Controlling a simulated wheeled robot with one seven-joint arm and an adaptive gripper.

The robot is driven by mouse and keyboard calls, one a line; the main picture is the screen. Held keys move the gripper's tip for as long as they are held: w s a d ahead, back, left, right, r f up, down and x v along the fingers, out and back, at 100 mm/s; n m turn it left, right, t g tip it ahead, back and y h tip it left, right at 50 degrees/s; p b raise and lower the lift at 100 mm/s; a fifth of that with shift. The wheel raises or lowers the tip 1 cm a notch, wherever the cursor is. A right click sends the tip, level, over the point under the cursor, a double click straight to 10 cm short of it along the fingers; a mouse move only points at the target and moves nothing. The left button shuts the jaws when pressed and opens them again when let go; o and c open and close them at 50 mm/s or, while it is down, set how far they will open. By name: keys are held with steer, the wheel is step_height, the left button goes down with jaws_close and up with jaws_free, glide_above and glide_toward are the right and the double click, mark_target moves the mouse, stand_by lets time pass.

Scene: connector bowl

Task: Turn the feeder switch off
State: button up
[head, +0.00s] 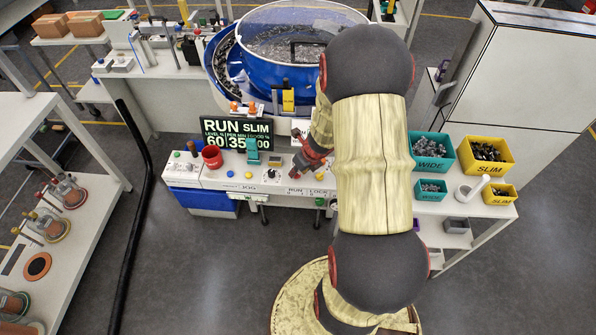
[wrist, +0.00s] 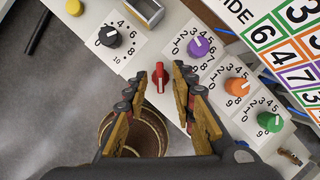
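A red rotary switch (wrist: 160,77) sits on a white plate in the wrist view, its lever pointing roughly up and down in the picture. No label on it is readable, so I cannot tell for sure that it is the feeder switch. My gripper (wrist: 159,84) is open, with one finger on each side of the red switch and visible gaps to both. In the head view my gripper (head: 311,156) is over the control panel (head: 228,178), in front of the blue bowl feeder (head: 290,50). The red switch is not distinguishable in the head view.
A black knob (wrist: 108,36) and purple (wrist: 199,46), orange (wrist: 236,87) and green (wrist: 269,121) knobs flank the switch closely. The display (head: 236,132) reads RUN SLIM. Teal and yellow bins (head: 485,154) stand right.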

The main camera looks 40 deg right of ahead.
steer(key=c, duration=0.3)
jaws_close()
stand_by(0.3)
